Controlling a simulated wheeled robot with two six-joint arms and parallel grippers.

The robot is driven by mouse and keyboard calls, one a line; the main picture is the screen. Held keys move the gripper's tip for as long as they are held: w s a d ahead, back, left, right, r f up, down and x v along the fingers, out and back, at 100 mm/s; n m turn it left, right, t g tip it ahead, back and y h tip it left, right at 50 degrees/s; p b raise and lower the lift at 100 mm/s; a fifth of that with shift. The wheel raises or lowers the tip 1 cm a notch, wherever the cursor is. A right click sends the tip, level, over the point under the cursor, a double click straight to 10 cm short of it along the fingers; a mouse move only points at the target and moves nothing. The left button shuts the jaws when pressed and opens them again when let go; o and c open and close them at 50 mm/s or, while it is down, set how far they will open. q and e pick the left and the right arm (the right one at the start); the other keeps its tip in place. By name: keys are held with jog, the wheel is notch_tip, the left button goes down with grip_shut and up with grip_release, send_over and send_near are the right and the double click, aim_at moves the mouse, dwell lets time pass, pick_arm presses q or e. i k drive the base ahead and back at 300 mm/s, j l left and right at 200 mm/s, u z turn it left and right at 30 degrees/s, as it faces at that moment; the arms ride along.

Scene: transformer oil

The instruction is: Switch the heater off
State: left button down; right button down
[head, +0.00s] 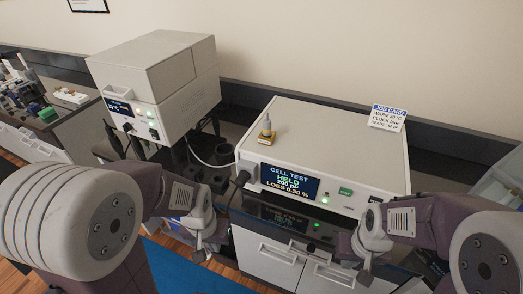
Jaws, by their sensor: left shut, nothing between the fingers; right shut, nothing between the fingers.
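The heater appears to be the pale box (155,70) at the upper left. Its front has a small dark display (119,107) with a °C reading too small to read surely, lit indicator lamps and dark controls (154,133) below them. I cannot tell the switch position. My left gripper (207,254) is shut and empty, low in front of the bench, right of and below the heater, apart from it. My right gripper (365,276) is shut and empty, below the right part of the cell tester (335,135).
The tester's screen (289,181) reads CELL TEST, HELD, 200 pF, LOSS 0.30 %. A small yellow-based vial (266,130) and a job card (388,117) are on top. A dark block with round holes (207,180) and a cable lie between the boxes. White drawers (268,257) are below.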

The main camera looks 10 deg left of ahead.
aim_at(153, 133)
jog(key=u, duration=1.3)
